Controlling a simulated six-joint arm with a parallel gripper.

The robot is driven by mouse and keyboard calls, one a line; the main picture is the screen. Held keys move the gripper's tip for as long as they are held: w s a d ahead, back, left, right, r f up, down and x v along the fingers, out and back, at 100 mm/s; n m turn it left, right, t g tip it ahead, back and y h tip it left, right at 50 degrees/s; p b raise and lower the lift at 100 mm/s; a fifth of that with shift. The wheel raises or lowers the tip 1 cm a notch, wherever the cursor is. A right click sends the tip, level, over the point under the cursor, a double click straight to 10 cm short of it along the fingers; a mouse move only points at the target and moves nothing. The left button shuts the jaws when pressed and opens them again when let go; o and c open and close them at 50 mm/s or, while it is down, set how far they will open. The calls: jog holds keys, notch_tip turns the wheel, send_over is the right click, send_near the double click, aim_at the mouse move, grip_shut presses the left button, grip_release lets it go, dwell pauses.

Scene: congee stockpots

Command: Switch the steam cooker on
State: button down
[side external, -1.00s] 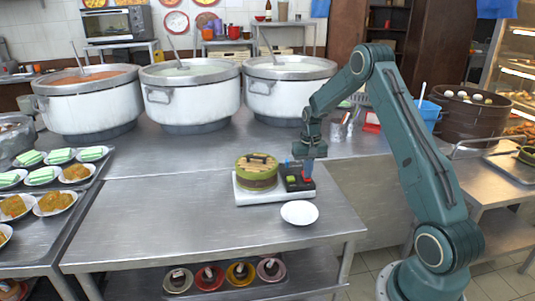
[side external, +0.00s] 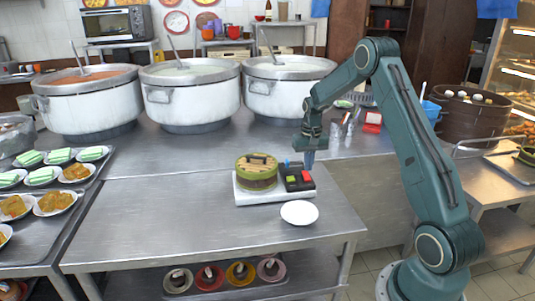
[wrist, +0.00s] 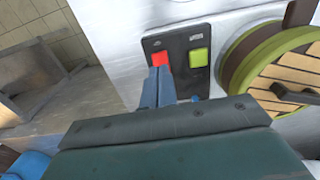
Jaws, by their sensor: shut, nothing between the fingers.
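The steam cooker has a white base (side external: 262,199) carrying a round green-rimmed steamer with a slatted wooden lid (side external: 256,163). A black control panel (side external: 298,187) sits at its right end in the side view, with a green button (side external: 291,179) and a red button (side external: 306,177). In the wrist view the red button (wrist: 160,58) is left of the green button (wrist: 199,58). My gripper (side external: 309,166) is shut and empty, its tips just above the red-button side of the panel. In the wrist view its blue fingers (wrist: 157,82) overlap the red button's lower edge.
A white plate (side external: 299,212) lies in front of the cooker on the steel table (side external: 180,225). Three large stockpots (side external: 195,98) stand behind. Trays of plated food (side external: 45,205) are at the left. The table left of the cooker is clear.

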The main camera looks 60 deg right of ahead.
aim_at(306, 179)
jog(key=shift+r, duration=2.5)
jog(key=s+a+r+n+t, duration=0.1)
jog(key=s+a+r+n, duration=0.15)
jog(key=a+r, duration=0.6)
jog(key=s+a+r+n+t, duration=0.15)
jog(key=s+a+r, duration=0.25)
jog(key=a+r, duration=0.45)
jog(key=s+a+n+t, duration=0.3)
jog(key=s+a+n, duration=0.2)
jog(key=s+a, duration=0.9)
jog(key=s, duration=0.3)
jog(key=shift+s+f, duration=0.15)
jog(key=shift+f, duration=0.15)
